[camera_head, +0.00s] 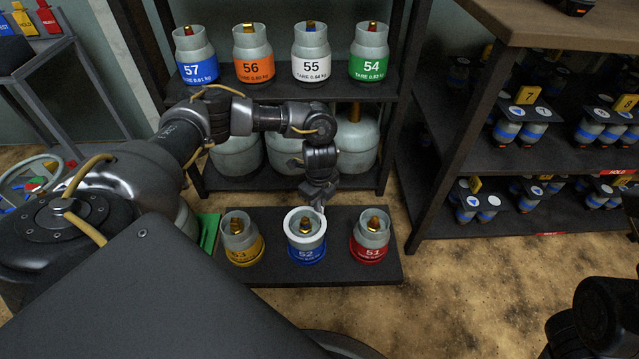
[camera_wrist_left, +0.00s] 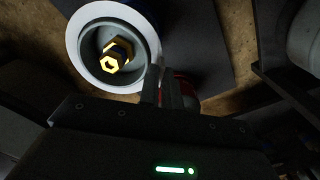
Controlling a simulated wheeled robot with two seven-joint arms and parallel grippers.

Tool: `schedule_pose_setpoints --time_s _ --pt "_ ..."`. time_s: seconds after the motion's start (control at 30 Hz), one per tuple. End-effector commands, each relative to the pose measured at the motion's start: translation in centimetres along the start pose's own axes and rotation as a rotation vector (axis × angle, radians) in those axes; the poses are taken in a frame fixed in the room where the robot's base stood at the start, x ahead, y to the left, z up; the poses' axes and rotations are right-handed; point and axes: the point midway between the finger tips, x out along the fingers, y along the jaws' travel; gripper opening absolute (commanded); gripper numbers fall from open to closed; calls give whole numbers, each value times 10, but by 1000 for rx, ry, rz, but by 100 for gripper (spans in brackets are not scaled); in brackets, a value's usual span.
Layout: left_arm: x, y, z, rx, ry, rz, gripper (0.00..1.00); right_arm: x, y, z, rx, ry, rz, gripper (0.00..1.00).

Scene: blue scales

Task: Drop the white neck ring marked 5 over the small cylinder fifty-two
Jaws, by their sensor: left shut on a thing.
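The small cylinder fifty-two (camera_head: 306,254) stands upright in the middle of the low dark board, with a blue band. The white neck ring (camera_head: 289,229) is around its top collar; its number is not readable. My left gripper (camera_head: 318,206) is shut on the ring's far edge. In the left wrist view the white ring (camera_wrist_left: 76,45) surrounds the grey collar and brass valve (camera_wrist_left: 117,54), with the fingers (camera_wrist_left: 165,88) at its rim. I cannot tell how far down the ring sits.
Yellow cylinder 53 (camera_head: 241,246) and red cylinder 51 (camera_head: 369,245) flank it on the board (camera_head: 335,272). Behind, a rack holds cylinders 57 (camera_head: 196,62), 56 (camera_head: 253,60), 55 (camera_head: 311,58) and 54 (camera_head: 369,58). Dark shelves (camera_head: 480,140) stand right.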

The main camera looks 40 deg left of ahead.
Motion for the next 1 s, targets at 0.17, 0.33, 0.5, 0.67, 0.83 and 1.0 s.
schedule_pose_setpoints --time_s 0.17,0.33,0.5,0.67,0.83,1.0 --pt "0 0 0 0 0 0 0 0 0 0 0 0 0 36" --pt "0 0 0 0 0 0 20 0 0 0 0 0 0 36" --pt "0 0 0 0 0 0 31 0 0 0 0 0 0 36" --pt "0 0 0 0 0 0 31 0 0 0 0 0 0 36" --pt "0 0 0 0 0 0 31 0 0 0 0 1 0 36" --pt "0 0 0 0 0 0 31 0 0 0 0 1 0 36"
